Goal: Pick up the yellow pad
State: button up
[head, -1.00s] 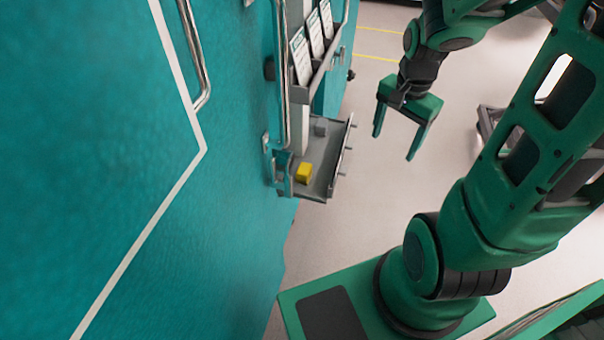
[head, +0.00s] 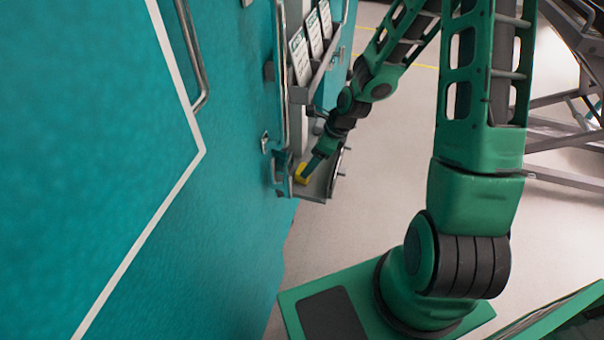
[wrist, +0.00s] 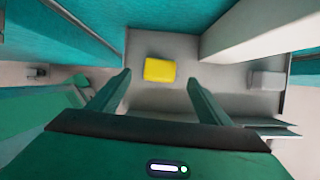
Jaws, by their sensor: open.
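The yellow pad (head: 301,173) lies on a small grey shelf tray (head: 311,193) fixed to the teal wall. In the wrist view the yellow pad (wrist: 160,70) is a small block on the grey tray floor, just beyond the fingertips and roughly midway between them. My gripper (wrist: 159,82) is open and empty, one finger on each side of the view. In the head view my gripper (head: 312,168) points down at the tray beside the pad and covers part of it.
A grey block (wrist: 266,80) lies on the tray to the right of the pad in the wrist view. White cards (head: 301,55) stand in a rack above the tray. Open floor (head: 375,230) lies to the right.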

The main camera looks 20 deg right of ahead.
aim_at(303, 168)
jog(key=shift+w+x, duration=0.2)
jog(key=shift+x, duration=3.05)
jog(key=shift+a+r, duration=0.1)
jog(key=shift+a, duration=0.05)
jog(key=c, duration=1.1)
